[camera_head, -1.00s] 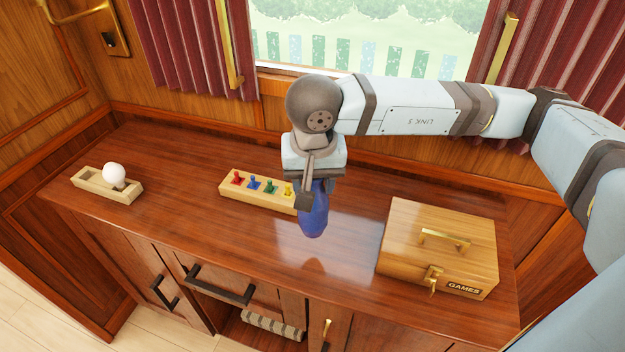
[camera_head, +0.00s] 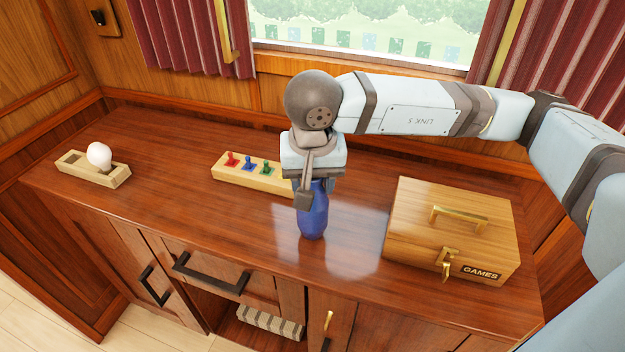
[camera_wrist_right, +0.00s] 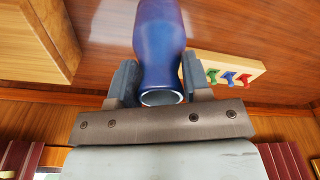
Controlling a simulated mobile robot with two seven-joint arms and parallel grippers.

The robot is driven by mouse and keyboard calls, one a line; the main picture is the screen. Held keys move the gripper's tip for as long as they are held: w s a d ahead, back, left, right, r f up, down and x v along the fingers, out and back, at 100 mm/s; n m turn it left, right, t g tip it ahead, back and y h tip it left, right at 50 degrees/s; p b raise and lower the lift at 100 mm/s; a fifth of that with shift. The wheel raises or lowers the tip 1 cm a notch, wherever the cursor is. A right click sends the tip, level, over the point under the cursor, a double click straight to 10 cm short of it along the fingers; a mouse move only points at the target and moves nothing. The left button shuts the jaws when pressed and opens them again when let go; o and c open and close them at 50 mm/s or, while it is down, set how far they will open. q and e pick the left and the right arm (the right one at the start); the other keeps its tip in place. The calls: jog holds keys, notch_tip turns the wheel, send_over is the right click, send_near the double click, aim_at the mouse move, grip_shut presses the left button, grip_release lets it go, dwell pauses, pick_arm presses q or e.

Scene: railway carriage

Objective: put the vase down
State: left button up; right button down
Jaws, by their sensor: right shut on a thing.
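The blue vase (camera_head: 313,215) is upright in the head view, its base at or very near the cabinet top (camera_head: 262,252); I cannot tell for sure whether it touches. My right gripper (camera_head: 312,188) is above it and shut on its neck. In the right wrist view the vase (camera_wrist_right: 160,45) sits between the two fingers of the right gripper (camera_wrist_right: 160,88), its open mouth toward the palm. My left gripper is not in view.
A wooden GAMES box (camera_head: 452,230) with brass handle and latch stands right of the vase. A peg block (camera_head: 225,175) with coloured pegs is behind left, partly hidden by my gripper. A tray (camera_head: 72,165) with a white bulb (camera_head: 99,155) is far left. Clear top lies between.

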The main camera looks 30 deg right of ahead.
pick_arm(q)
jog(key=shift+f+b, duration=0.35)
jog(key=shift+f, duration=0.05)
pick_arm(e)
jog(key=shift+f, duration=0.25)
jog(key=shift+c, duration=2.4)
grip_release()
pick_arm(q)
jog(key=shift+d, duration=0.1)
pick_arm(e)
jog(key=r, duration=0.1)
jog(key=r+p, duration=0.1)
jog(key=r, duration=0.1)
jog(key=r+p, duration=0.1)
jog(key=r, duration=0.1)
jog(key=shift+s+a+r, duration=0.1)
jog(key=shift+s+a, duration=0.05)
jog(key=shift+s, duration=0.1)
pick_arm(q)
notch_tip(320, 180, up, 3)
jog(key=p, duration=0.3)
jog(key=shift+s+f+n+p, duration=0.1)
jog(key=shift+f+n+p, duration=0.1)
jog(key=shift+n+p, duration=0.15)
pick_arm(e)
notch_tip(320, 180, up, 9)
jog(key=s, duration=0.1)
jog(key=shift+a+f, duration=0.2)
jog(key=shift+a, duration=0.05)
